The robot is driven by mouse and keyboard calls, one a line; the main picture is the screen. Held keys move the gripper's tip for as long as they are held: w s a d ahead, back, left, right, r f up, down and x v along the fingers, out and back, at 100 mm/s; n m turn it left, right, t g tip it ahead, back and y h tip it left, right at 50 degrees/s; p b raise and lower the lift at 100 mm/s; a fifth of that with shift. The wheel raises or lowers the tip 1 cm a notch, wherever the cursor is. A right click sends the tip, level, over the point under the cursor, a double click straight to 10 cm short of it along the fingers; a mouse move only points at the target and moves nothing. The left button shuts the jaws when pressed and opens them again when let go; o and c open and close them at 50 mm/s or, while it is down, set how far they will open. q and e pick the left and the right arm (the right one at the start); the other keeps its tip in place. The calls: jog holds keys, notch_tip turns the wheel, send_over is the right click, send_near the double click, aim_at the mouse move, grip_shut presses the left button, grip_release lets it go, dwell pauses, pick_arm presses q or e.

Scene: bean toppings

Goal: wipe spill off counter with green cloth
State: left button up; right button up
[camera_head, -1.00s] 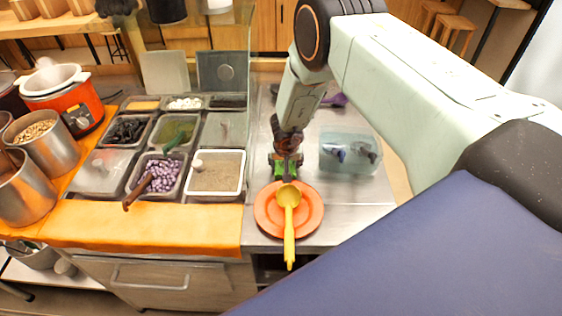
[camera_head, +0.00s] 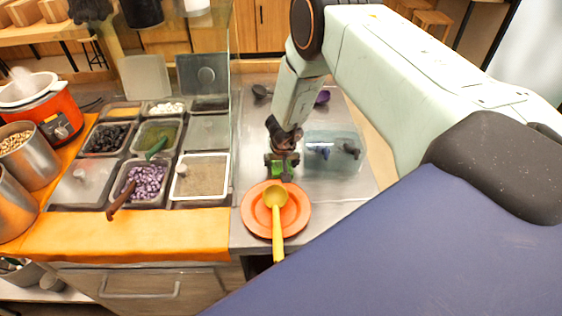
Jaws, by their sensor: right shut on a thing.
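The gripper points down and is shut on the cloth, at the steel counter (camera_head: 330,215) just behind the orange plate. Most of the cloth is hidden by the gripper. I cannot make out a spill; the arm and gripper cover part of the counter. My left gripper is not in view.
An orange plate (camera_head: 251,215) with a yellow ladle (camera_head: 277,225) lies in front of the gripper. A clear bin (camera_head: 335,165) stands right of it. Topping trays (camera_head: 202,177) fill the left side. A dark ladle (camera_head: 261,92) lies behind. Bare steel shows at the front right.

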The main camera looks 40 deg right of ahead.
jog(key=shift+r+p, duration=1.35)
notch_tip(320, 180, up, 3)
jog(key=shift+f+p, duration=0.2)
jog(key=shift+p, duration=1)
jog(key=shift+w+r, duration=0.1)
jog(key=shift+r, duration=1.2)
